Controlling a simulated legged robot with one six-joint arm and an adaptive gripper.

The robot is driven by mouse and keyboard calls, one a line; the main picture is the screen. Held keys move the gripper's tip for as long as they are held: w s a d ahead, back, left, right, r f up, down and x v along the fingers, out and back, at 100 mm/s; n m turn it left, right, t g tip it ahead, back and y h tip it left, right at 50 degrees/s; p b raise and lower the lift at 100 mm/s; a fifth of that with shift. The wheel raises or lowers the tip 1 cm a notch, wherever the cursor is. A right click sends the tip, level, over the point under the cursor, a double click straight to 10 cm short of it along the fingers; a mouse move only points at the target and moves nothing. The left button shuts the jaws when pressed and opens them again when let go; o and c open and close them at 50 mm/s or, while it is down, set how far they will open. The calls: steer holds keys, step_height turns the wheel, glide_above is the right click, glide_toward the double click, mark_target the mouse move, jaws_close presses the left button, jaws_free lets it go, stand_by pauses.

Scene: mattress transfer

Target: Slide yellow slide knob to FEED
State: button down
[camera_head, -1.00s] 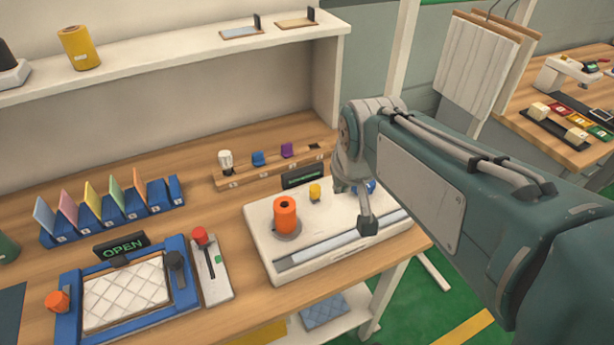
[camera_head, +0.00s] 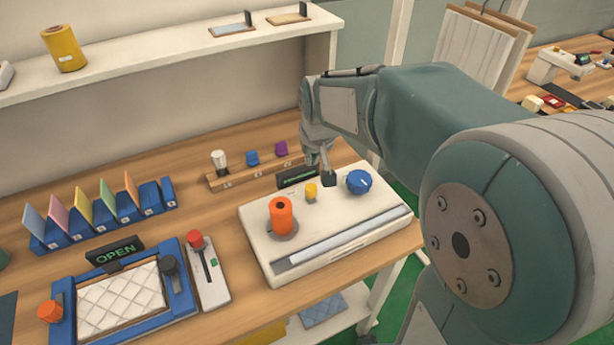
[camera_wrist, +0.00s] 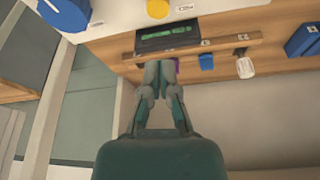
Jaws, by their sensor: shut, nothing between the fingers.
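The yellow slide knob (camera_head: 311,192) stands on the top of the white machine box (camera_head: 262,247), between an orange cylinder and a blue dial. In the wrist view the yellow knob (camera_wrist: 158,8) shows at the top edge, partly cut off. My gripper (camera_head: 328,179) is above the back of the box, a little right of the yellow knob and apart from it. In the wrist view my gripper (camera_wrist: 160,68) has its fingertips together, empty, in front of the dark display (camera_wrist: 168,37). The lettering beside the knob is too small to read.
The blue dial (camera_head: 359,181) is close on the right of my gripper, and the orange cylinder (camera_head: 282,216) is front left. A wooden rack (camera_head: 228,181) with small knobs stands behind. A blue frame (camera_head: 182,304) with an OPEN sign lies left. A shelf (camera_head: 160,72) runs above.

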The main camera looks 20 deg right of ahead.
mark_target(310, 189)
steer(key=x, duration=1)
steer(key=shift+s, duration=0.1)
